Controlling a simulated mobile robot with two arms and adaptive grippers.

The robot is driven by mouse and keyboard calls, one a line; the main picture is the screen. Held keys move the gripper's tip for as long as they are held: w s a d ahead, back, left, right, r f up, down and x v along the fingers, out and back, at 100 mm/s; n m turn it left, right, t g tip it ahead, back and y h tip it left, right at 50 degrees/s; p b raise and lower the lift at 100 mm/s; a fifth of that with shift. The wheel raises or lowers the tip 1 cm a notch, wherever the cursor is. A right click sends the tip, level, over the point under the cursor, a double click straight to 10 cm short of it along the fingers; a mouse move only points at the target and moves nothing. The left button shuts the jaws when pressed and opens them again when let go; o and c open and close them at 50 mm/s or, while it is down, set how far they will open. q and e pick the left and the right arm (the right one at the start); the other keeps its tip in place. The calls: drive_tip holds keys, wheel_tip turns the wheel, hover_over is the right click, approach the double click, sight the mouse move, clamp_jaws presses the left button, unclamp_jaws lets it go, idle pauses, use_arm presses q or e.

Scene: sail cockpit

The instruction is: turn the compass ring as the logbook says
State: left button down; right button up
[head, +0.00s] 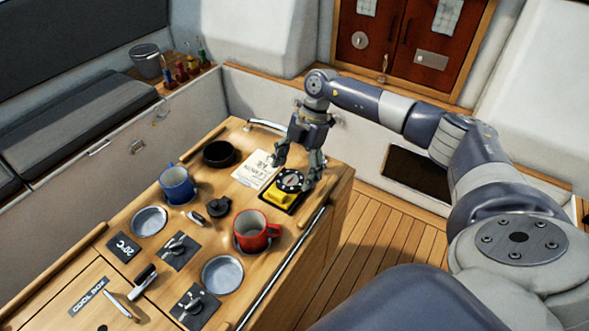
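The compass (281,196) is a yellow block with a dark round ring (291,180) on top, set on a dark plate near the far end of the wooden cockpit table. The logbook page (254,174) is a pale sheet with handwriting, lying just left of the compass; its writing is too small to read with certainty. My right gripper (297,176) points down over the compass ring, with its fingers apart on either side of it. Whether the fingers touch the ring I cannot tell. My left gripper does not show.
A red mug (253,231), a blue mug (178,186), a dark bowl (219,154) and a black lidded item (218,206) stand nearby on the table (120,200). Switch panels and a pen lie at the near end.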

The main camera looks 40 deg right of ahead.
drive_tip(key=c, duration=0.9)
drive_tip(key=shift+c, duration=0.7)
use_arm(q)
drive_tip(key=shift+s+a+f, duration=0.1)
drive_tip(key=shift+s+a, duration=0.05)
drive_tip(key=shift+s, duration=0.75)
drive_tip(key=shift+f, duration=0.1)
use_arm(e)
drive_tip(key=shift+n, duration=0.3)
drive_tip(key=n+g+b, duration=0.1)
drive_tip(key=n, duration=0.1)
drive_tip(key=w+n+g+h+b, duration=0.1)
drive_tip(key=n, duration=0.2)
drive_tip(key=shift+a+f+b, duration=0.1)
drive_tip(key=shift+a+b, duration=0.1)
drive_tip(key=shift+b, duration=0.2)
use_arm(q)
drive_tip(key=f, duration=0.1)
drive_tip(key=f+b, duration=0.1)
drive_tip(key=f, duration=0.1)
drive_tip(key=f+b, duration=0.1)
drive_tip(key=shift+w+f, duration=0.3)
use_arm(e)
drive_tip(key=n, duration=0.2)
drive_tip(key=n+g+h, duration=0.1)
drive_tip(key=n, duration=0.1)
drive_tip(key=shift+w+a+n, duration=0.1)
drive_tip(key=shift+a+n, duration=0.1)
drive_tip(key=shift+n, duration=0.1)
drive_tip(key=shift+h, duration=0.3)
